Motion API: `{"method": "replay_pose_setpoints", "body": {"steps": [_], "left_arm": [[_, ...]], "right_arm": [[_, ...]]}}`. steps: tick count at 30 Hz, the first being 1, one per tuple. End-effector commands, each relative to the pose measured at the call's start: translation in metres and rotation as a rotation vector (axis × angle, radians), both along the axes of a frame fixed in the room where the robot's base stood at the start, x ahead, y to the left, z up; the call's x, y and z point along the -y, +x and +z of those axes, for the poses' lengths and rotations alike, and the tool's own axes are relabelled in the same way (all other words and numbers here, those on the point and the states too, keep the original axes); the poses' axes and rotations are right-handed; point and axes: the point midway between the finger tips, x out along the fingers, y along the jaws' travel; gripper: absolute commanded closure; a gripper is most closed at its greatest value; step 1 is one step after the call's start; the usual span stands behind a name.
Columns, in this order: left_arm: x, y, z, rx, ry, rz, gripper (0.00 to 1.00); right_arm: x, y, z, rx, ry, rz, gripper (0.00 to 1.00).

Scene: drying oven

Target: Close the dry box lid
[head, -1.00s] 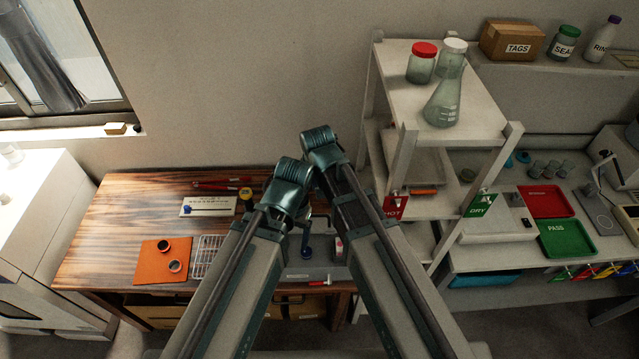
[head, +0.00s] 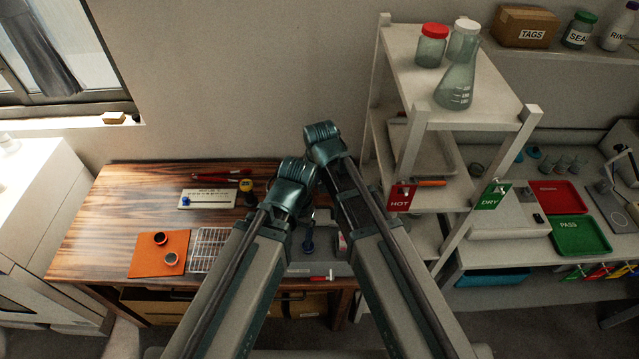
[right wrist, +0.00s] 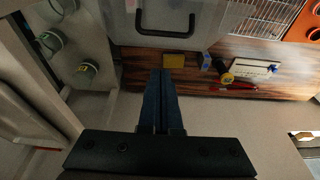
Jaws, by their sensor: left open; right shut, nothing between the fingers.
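The dry box shows in the head view as a grey box (head: 337,269) at the front right of the wooden bench, mostly hidden behind my arms. In the right wrist view, a translucent grey panel (right wrist: 205,22) with a black handle (right wrist: 167,30) shows at the top. I cannot tell how far the lid is open. My left gripper (head: 308,240) is open, low between my arms over the box area and partly hidden. My right gripper (right wrist: 164,74) is shut and empty, its fingertips just below the handle in the picture and apart from it.
A wire rack (head: 209,249) and an orange mat (head: 150,262) with two small round pots lie left of the box. A white shelf rack (head: 470,110) with glassware stands close on the right. The bench's left part (head: 110,225) is clear.

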Motion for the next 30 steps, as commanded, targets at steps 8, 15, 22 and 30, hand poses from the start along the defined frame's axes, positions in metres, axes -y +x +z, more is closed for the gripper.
{"method": "replay_pose_setpoints", "body": {"steps": [8, 15, 22, 30], "left_arm": [[0.0, 0.0, -0.047, 0.001, 0.001, -0.005, 0.18], [0.0, 0.0, -0.068, 0.0, 0.001, -0.012, 0.18], [0.0, 0.0, -0.069, 0.0, 0.003, -0.013, 0.18], [0.0, 0.0, -0.07, -0.001, 0.002, -0.013, 0.18]], "right_arm": [[0.0, 0.007, -0.047, 0.0, 0.0, 0.0, 1.0], [-0.001, -0.01, -0.068, 0.0, 0.0, 0.001, 1.0], [-0.001, -0.012, -0.069, 0.0, 0.0, 0.0, 1.0], [-0.001, -0.01, -0.07, 0.004, 0.0, 0.0, 1.0]]}}
